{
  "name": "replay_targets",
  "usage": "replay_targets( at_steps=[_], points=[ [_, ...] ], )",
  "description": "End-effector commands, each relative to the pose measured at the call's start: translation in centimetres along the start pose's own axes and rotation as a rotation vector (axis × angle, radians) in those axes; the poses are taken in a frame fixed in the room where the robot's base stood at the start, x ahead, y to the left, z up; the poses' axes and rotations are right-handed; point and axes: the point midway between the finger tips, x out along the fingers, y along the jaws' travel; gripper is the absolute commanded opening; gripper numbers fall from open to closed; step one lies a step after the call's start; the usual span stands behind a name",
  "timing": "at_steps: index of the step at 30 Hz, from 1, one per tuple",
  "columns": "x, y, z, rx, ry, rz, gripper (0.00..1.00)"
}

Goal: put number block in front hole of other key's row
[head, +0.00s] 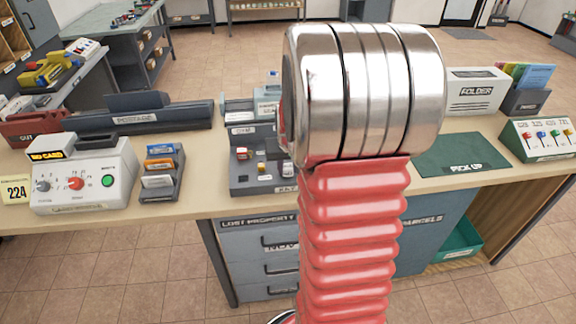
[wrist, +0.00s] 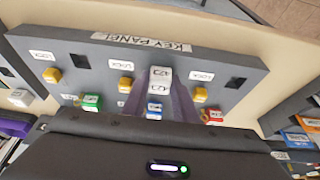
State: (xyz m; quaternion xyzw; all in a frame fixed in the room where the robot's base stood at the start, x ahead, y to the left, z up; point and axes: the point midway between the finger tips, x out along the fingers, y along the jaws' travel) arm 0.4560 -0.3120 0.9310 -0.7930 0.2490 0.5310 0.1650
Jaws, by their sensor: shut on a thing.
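In the wrist view my gripper (wrist: 161,92) has its two purple fingers closed on a white number block (wrist: 158,80) with dark digits, its number too blurred to read surely. The block is over the middle of the grey key panel (wrist: 180,57); whether it touches the panel I cannot tell. The panel has dark square holes (wrist: 235,82), white labels, yellow blocks (wrist: 126,83), a green key piece (wrist: 91,102) and a red one (wrist: 214,115). In the head view the panel (head: 240,184) stands on the counter, partly hidden by my arm, which also hides my gripper.
A white block (wrist: 20,97) sits at the wrist view's left edge. A card rack (wrist: 270,122) is at its right; the rack also shows in the head view (head: 176,188). A control box (head: 85,170), a green pick-up mat (head: 462,158) and a colour-lever box (head: 538,140) stand along the counter.

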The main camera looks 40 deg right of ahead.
Motion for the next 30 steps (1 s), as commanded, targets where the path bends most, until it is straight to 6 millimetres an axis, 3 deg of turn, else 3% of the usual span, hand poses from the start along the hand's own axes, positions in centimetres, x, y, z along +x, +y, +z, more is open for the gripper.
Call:
replay_targets(
  at_steps=[4,5,14,30],
  points=[
    [0.0,0.0,0.0,0.0,0.001,0.0,0.04],
    [0.0,0.0,0.0,0.0,0.001,0.0,0.26],
    [0.0,0.0,0.0,-0.001,0.001,0.0,0.47],
    [-1.3,-0.1,-0.6,-0.001,0.002,0.0,0.47]
  ],
)
